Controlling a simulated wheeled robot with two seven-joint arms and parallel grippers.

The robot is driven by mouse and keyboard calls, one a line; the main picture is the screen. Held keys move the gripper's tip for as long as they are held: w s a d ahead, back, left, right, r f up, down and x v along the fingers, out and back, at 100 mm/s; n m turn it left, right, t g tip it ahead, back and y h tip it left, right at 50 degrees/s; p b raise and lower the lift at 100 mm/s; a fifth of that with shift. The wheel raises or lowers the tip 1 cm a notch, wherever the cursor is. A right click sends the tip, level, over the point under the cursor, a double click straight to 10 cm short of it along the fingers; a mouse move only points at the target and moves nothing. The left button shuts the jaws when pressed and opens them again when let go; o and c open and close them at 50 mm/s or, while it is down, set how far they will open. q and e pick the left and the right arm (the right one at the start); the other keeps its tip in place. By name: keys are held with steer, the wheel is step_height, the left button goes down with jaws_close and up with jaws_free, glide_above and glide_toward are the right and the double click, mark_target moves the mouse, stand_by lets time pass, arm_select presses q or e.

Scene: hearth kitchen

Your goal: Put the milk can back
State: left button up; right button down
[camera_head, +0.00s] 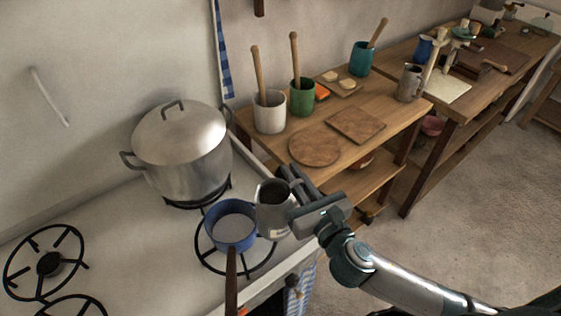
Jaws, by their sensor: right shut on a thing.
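The milk can (270,218), a small grey metal can with a dark inside, is in my right gripper (296,200). The gripper comes in from the right and is shut on the can's right side, hiding part of it. The can looks nearly upright, close to the right rim of a blue saucepan (235,243) over the front burner. Whether the can touches the saucepan, I cannot tell. The saucepan holds something whitish, and its dark handle points toward me. My left gripper is not in view.
A large lidded pot (183,160) stands on the back burner. Bare table shows around the boards.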

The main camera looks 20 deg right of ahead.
steer(key=s+d+m+h+b, duration=0.2)
steer(key=s+d+h, duration=0.1)
steer(key=s, duration=0.4)
steer(key=shift+s+d+f, duration=0.2)
steer(key=shift+d+f, duration=0.1)
steer(key=shift+d, duration=0.3)
steer(key=shift+s+a+f, duration=0.1)
